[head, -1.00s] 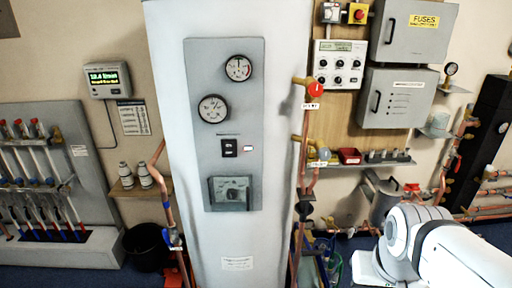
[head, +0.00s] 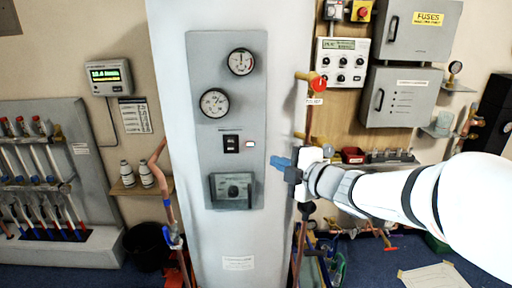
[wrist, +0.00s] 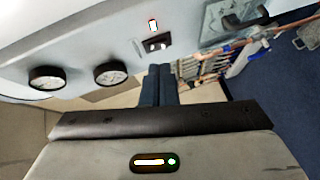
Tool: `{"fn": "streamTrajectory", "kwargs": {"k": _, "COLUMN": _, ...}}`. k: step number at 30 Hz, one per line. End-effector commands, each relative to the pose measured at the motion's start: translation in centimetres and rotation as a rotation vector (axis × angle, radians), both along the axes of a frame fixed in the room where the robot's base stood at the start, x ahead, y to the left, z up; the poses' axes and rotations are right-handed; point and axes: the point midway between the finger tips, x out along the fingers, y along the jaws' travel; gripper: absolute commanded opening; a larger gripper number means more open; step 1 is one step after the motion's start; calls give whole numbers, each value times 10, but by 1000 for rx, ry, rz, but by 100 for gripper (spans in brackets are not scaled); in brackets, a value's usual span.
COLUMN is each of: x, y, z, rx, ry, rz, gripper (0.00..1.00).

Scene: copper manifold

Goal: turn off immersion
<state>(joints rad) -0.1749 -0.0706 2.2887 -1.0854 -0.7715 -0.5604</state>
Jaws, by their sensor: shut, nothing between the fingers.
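The likely immersion switch is a small black rocker switch (head: 231,143) on the grey panel (head: 204,60) of the white cylinder. I cannot read its lettering. It also shows in the wrist view (wrist: 157,44), just beyond my fingertips. A small white-and-red tag (head: 249,144) sits beside it. My gripper (head: 274,162) is shut and empty, its blue fingers pointing left at the panel's right edge, right of the switch and slightly lower. In the wrist view the dark fingers (wrist: 158,70) lie together, apparently short of the switch.
Two round gauges (head: 241,62) (head: 214,103) are above the switch, and a dial box (head: 233,190) is below it. Copper pipe with a red-handled valve (head: 318,84) runs close to my gripper. A grey fuse box (head: 416,32) is on the wall at right.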

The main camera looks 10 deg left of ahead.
Motion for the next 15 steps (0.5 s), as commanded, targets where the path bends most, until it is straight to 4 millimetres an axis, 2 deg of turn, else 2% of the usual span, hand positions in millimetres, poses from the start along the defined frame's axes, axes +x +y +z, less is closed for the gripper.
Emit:
{"fn": "streamTrajectory", "kwargs": {"k": 3, "x": -12, "y": 21, "z": -1, "rx": -11, "ry": -57, "rz": 130, "gripper": 0}}
{"fn": "streamTrajectory", "kwargs": {"k": 6, "x": -17, "y": 29, "z": -1, "rx": -14, "ry": -81, "rz": 181, "gripper": 0}}
{"fn": "streamTrajectory", "kwargs": {"k": 15, "x": -19, "y": 30, "z": 0, "rx": -13, "ry": -84, "rz": 191, "gripper": 0}}
